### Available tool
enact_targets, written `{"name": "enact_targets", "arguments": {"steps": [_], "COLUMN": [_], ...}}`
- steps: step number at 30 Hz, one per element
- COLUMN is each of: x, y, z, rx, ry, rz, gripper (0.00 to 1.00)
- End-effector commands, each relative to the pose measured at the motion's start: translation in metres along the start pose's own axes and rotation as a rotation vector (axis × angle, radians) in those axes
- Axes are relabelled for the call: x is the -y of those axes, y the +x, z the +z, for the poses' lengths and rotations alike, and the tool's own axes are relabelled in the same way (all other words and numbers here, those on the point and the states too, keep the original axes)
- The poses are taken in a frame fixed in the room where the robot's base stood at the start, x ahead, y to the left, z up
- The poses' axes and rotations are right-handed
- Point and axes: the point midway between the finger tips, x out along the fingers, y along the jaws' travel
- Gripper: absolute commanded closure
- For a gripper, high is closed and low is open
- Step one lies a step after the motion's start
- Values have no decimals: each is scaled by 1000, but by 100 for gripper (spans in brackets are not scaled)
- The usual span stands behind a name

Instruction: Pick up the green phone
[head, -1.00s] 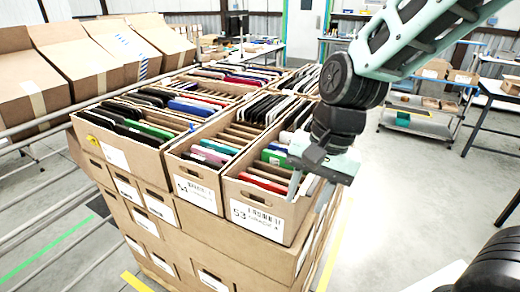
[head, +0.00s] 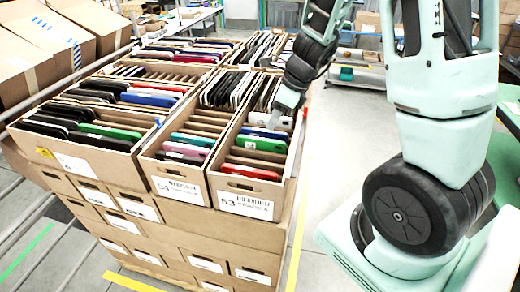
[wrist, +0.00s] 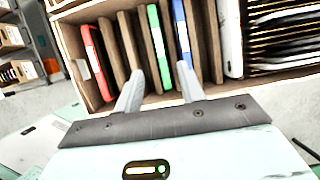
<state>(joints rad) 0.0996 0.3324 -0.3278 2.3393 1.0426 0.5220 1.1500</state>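A green phone (head: 262,143) stands on edge in the front right carton (head: 245,205) labelled 53. In the wrist view the green phone (wrist: 159,45) sits between cardboard dividers, beside a blue phone (wrist: 181,32). My gripper (wrist: 161,82) is open and empty there, its fingers pointing into the carton, with the green phone roughly between and beyond the fingertips. I cannot tell how far the tips are from it. In the head view my gripper (head: 280,118) is over the same carton; its fingers are mostly hidden. Another green phone (head: 110,131) stands in the left carton.
Cardboard walls and dividers (head: 207,129) surround the slots closely. Neighbouring cartons are packed with phones. Clear floor (head: 335,180) lies to the right of the stack.

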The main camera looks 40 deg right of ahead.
Motion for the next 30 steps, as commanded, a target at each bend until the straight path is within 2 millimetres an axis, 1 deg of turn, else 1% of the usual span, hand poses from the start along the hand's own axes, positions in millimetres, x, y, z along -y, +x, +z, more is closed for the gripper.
{"name": "enact_targets", "arguments": {"steps": [1,3,11,19,23,29,30], "x": [-1,0,0,1,1,1,1], "y": [11,21,38,76,84,84,84], "z": [-1,-1,0,1,1,2,2], "rx": [-3,-2,-1,-1,0,0,1], "ry": [2,0,-2,-1,-3,-4,-3], "rz": [4,2,2,3,1,0,0], "gripper": [61,61,61,61,61,61,66]}}
